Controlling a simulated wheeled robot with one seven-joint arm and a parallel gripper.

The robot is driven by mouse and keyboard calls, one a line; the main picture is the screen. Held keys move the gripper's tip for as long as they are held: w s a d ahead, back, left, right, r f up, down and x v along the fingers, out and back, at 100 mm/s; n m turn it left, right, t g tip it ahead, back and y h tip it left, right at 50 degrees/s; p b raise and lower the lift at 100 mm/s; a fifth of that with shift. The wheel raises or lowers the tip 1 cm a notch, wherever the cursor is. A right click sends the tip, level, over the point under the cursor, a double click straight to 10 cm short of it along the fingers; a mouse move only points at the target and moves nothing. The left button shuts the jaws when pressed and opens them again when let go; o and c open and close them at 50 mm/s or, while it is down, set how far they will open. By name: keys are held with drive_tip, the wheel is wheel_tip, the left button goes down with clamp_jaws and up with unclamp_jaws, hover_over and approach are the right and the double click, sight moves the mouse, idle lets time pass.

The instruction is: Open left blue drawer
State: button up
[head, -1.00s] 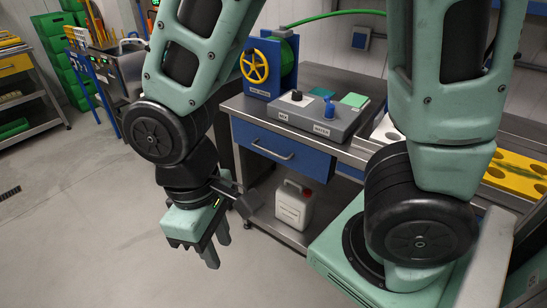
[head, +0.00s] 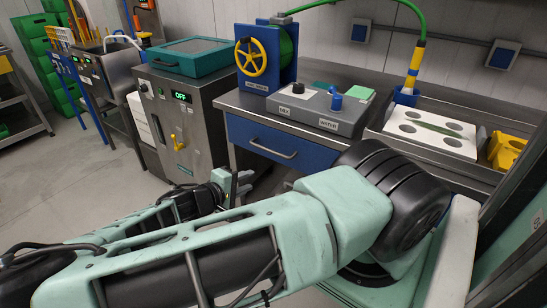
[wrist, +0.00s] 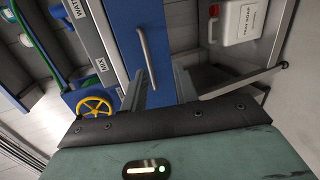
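The left blue drawer (head: 240,134) is under the steel worktop and looks shut, with a silver bar handle (head: 272,147) across its front. My gripper (head: 241,182) is in front of and below the drawer in the head view, held low with its fingers pointing towards the bench. In the wrist view my gripper (wrist: 159,74) is open and empty, with two dark fingers apart. The blue drawer front (wrist: 127,30) appears turned on its side there, and the handle (wrist: 147,55) lies beyond the fingertips, near the left finger. No contact with the handle shows.
A control box (head: 318,108) and a blue hose reel (head: 267,68) stand on the worktop. A steel cabinet (head: 190,125) stands left of the drawer. A white jug (wrist: 238,22) is on the lower shelf. A white tray (head: 430,135) lies at right.

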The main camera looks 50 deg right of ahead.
sight(273, 153)
drive_tip(key=shift+t+h, duration=0.5)
drive_tip(key=shift+h, duration=0.1)
drive_tip(key=w+x, duration=0.1)
drive_tip(key=x, duration=0.5)
drive_tip(key=r+x, duration=0.1)
drive_tip(key=x, duration=0.5)
drive_tip(key=w+p+x, duration=0.1)
drive_tip(key=x, duration=0.4)
drive_tip(key=shift+w+d+r, duration=0.3)
drive_tip(key=shift+w+d, duration=0.05)
drive_tip(key=shift+d, duration=0.15)
clamp_jaws()
